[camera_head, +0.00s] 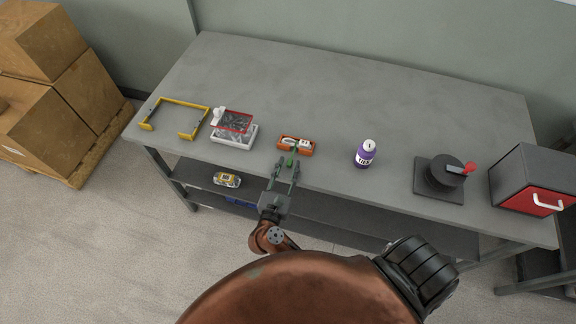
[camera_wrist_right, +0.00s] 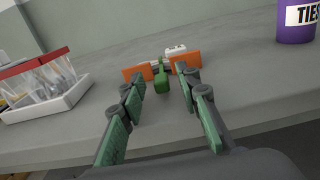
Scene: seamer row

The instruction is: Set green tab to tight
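The green tab (camera_wrist_right: 161,77) sticks out toward me from the front of a small orange unit (camera_wrist_right: 138,73) on the workbench. In the head view the green tab (camera_head: 291,160) shows at the front of the orange unit (camera_head: 296,149). My right gripper (camera_head: 286,170) is open in front of it. In the right wrist view my right gripper (camera_wrist_right: 162,89) has its fingers spread, one on each side of the tab, with visible gaps. Any tight marking is too small to read. My left gripper does not show.
On the grey bench (camera_head: 330,90) stand a white tray with a red-edged clear bin (camera_head: 235,136), a yellow frame (camera_head: 178,102), a purple bottle (camera_head: 366,152), a black device with a red knob (camera_head: 442,175) and a red-fronted box (camera_head: 535,182). The back of the bench is clear.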

